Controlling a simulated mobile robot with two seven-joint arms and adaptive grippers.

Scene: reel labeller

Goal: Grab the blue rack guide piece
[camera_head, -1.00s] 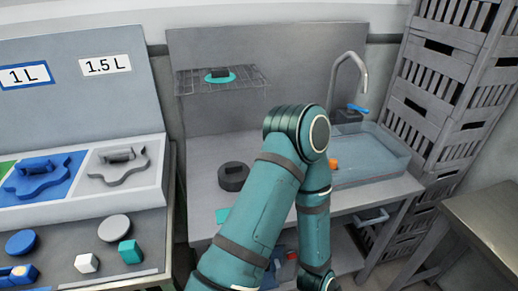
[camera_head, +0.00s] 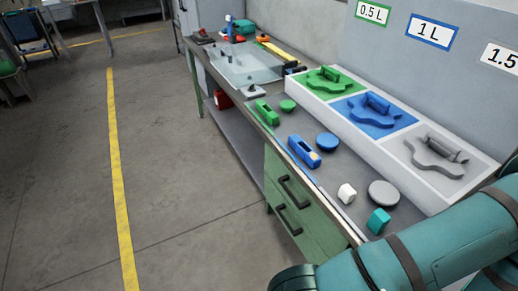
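A blue guide piece (camera_head: 375,110) with a raised handle and wavy outline sits on the blue middle section of the white rack (camera_head: 440,192), under the 1 L label (camera_head: 432,31). A green one (camera_head: 325,79) sits on the section to its left and a grey one (camera_head: 435,157) on the section to its right. Neither gripper is in view. A teal arm of mine crosses the bottom right, and its hand is out of frame.
On the bench in front of the rack lie a blue block-shaped piece (camera_head: 303,151), a blue disc (camera_head: 327,141), a green block (camera_head: 267,112), a green disc (camera_head: 288,106), a grey disc (camera_head: 384,194), a white cube (camera_head: 347,193) and a teal cube (camera_head: 378,221). Open floor lies left.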

